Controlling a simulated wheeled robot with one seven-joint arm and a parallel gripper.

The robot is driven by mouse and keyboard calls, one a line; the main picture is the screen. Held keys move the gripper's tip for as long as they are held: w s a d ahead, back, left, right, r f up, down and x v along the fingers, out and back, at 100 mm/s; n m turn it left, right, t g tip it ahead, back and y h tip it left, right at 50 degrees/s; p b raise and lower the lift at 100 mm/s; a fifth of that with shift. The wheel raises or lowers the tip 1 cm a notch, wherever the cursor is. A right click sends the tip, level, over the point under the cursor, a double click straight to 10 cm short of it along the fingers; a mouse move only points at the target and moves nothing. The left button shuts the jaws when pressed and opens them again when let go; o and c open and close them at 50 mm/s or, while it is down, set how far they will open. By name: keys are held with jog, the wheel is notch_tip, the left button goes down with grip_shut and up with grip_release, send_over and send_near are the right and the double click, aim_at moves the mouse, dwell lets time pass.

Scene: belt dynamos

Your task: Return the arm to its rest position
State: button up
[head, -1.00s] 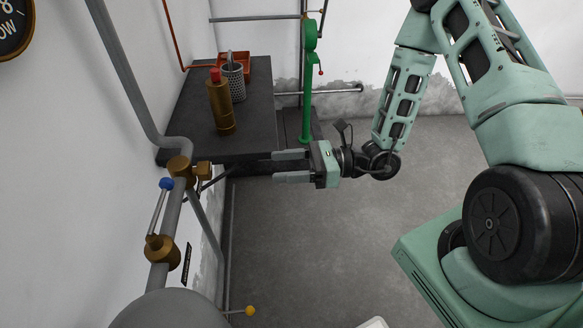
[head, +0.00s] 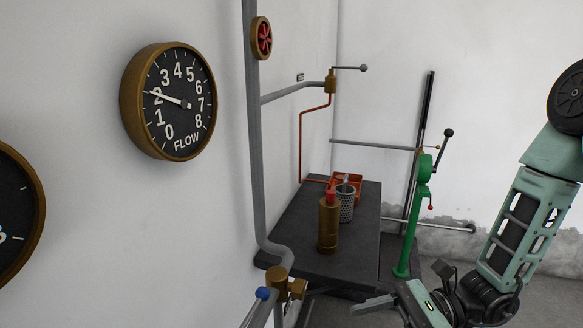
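My arm (head: 525,225), pale green with black joints, comes down from the right edge of the head view. My gripper (head: 362,316) is at the bottom of the view, in front of the dark table's near edge, with its fingers pointing left. One grey finger shows. The other is cut off by the bottom edge, but the visible finger sits well to one side of the gripper body, as in the earlier open pose. No object shows at the visible finger.
A dark table (head: 296,231) holds a brass bottle with a red cap (head: 329,228), a mesh cup (head: 346,205) and an orange tray (head: 358,182). A green stand (head: 413,220) is right of it. A flow gauge (head: 172,101), pipes and a blue-knobbed valve (head: 263,293) line the left wall.

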jog(key=s+r+n+t+h, duration=0.1)
jog(key=s+r+n+h, duration=0.3)
jog(key=n+h, duration=0.4)
jog(key=s+r+n+t+h, duration=0.1)
jog(key=s+r+n+h, duration=0.3)
jog(key=n, duration=1.1)
jog(key=shift+s+a+n+h, duration=0.25)
jog(key=shift+s+n+h, duration=0.15)
jog(key=shift+s+h, duration=1.4)
jog(key=shift+w+r, duration=0.1)
